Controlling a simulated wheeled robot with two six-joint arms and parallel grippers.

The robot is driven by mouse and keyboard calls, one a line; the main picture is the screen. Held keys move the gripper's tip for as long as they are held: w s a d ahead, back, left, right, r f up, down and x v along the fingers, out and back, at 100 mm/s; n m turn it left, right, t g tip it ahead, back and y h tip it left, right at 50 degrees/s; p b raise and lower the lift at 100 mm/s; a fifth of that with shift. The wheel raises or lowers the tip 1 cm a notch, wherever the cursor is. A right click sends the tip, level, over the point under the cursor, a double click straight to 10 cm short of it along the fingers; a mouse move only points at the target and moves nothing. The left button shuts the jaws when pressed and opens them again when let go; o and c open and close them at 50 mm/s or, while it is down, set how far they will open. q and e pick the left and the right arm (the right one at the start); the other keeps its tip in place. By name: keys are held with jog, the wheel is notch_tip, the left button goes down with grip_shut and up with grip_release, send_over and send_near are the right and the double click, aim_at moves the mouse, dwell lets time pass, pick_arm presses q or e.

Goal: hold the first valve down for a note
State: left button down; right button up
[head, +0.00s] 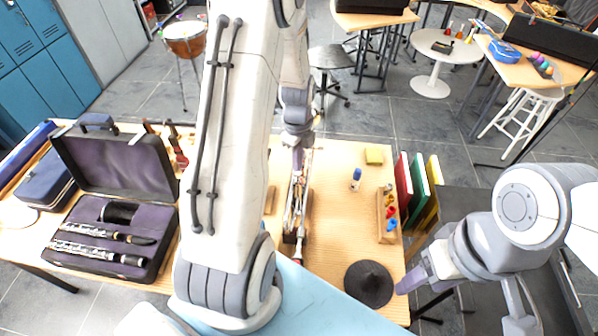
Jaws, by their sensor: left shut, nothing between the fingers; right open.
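My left gripper (298,165) is shut and empty, pointing down over the far part of the instrument. I cannot tell whether its tips touch a valve.
An open case with clarinet parts (112,165) stands at left. A blue-capped bottle (356,178), a yellow block (374,156) and a wooden tray of coloured pieces (380,225) are right of the instrument. Upright books (419,180) stand at the right edge. My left arm hides the table's middle left.

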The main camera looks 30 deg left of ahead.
pick_arm(q)
jog(key=shift+f, duration=0.1)
jog(key=shift+f+b, duration=1.15)
jog(key=shift+f, duration=0.35)
dwell(0.6)
notch_tip(320, 180, up, 7)
jog(key=p, duration=0.6)
jog(key=shift+r, duration=0.15)
dwell(0.5)
